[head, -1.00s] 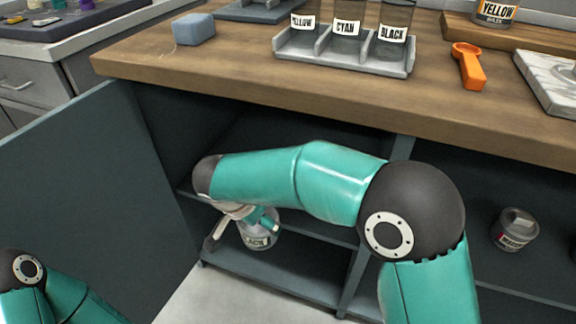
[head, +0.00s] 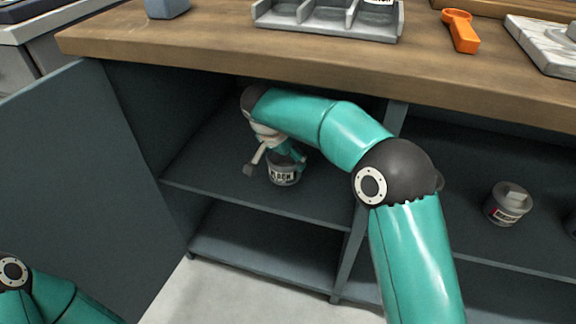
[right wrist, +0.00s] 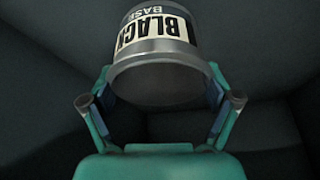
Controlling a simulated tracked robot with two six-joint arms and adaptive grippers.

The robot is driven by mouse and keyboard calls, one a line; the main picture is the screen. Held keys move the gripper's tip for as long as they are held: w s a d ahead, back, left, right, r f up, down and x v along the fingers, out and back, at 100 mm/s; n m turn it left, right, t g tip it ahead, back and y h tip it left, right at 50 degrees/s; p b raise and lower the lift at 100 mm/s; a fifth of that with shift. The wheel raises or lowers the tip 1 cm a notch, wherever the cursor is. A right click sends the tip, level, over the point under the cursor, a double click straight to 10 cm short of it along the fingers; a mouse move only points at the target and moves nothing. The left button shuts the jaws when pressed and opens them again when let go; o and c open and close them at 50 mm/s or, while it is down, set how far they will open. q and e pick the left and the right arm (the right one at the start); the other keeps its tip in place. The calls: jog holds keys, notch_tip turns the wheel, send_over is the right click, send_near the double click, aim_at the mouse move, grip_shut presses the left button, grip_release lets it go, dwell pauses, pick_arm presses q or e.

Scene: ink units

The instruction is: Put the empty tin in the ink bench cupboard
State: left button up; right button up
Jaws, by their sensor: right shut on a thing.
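The tin, labelled BLACK BASE, is a grey metal tin (head: 284,176) inside the open left bay of the bench cupboard (head: 262,207), over the upper shelf. In the right wrist view the tin (right wrist: 155,62) sits between the two fingers. My right gripper (head: 272,158) is shut on the tin; it also shows in the right wrist view (right wrist: 160,108). Whether the tin touches the shelf, I cannot tell. The tin's inside is not visible. Only my left arm's links show at the lower left; its gripper is out of view.
The cupboard door (head: 80,175) stands open at the left. A divider (head: 353,245) is right of the bay, and another tin (head: 508,204) stands on the shelf beyond it. The lower shelf (head: 265,258) looks clear. On the worktop are a rack (head: 330,25) and an orange scoop (head: 461,32).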

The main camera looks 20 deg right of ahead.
jog(key=shift+w+d, duration=0.4)
notch_tip(320, 180, down, 4)
jog(key=shift+r+b, duration=0.25)
jog(key=shift+b, duration=1)
jog(key=o, duration=1.3)
jog(key=shift+s, duration=0.1)
jog(key=shift+o, duration=0.2)
